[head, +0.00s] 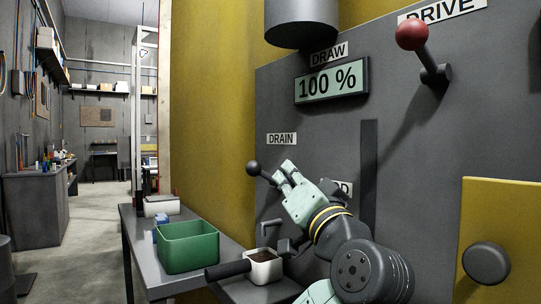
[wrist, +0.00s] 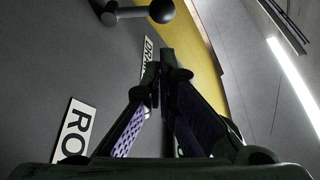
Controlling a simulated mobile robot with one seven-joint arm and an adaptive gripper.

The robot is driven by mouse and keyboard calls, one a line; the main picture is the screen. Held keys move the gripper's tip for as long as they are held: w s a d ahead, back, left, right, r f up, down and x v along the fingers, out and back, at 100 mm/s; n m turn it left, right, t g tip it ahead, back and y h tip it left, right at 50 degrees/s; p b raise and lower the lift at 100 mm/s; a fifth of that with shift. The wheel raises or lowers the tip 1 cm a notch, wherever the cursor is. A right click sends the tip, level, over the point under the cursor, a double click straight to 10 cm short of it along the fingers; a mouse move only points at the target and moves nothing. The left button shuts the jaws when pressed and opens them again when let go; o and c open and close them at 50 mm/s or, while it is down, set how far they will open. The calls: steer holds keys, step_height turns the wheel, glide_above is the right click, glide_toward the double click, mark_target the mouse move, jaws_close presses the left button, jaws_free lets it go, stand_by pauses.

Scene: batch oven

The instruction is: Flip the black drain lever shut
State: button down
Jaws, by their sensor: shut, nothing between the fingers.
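The black drain lever ends in a round black knob (head: 253,168), just below the DRAIN label (head: 281,139) on the grey panel. In the wrist view the lever's knob (wrist: 161,11) is at the top, with its stem running left to a pivot on the panel. My gripper (head: 283,172) is shut and empty, its fingertips just right of the knob in the head view. In the wrist view my fingers (wrist: 166,75) meet below the knob, with a gap showing between. The lever's stem is mostly hidden behind my fingers in the head view.
A red-knobbed lever (head: 411,35) sits under the DRIVE label at upper right. A display (head: 331,81) reads 100 %. Below my gripper, a bench (head: 147,262) holds a green bin (head: 188,247) and a small white container (head: 264,268) with a black handle. A yellow door (head: 504,215) is at right.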

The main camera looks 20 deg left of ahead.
mark_target(263, 175)
steer(key=shift+f, duration=0.1)
steer(key=p+x, duration=0.3)
steer(key=x, duration=0.7)
steer(key=shift+f, duration=0.15)
stand_by(0.4)
steer(key=shift+a+n+b, duration=0.1)
steer(key=shift+n+b, duration=0.35)
steer(key=shift+n, duration=0.15)
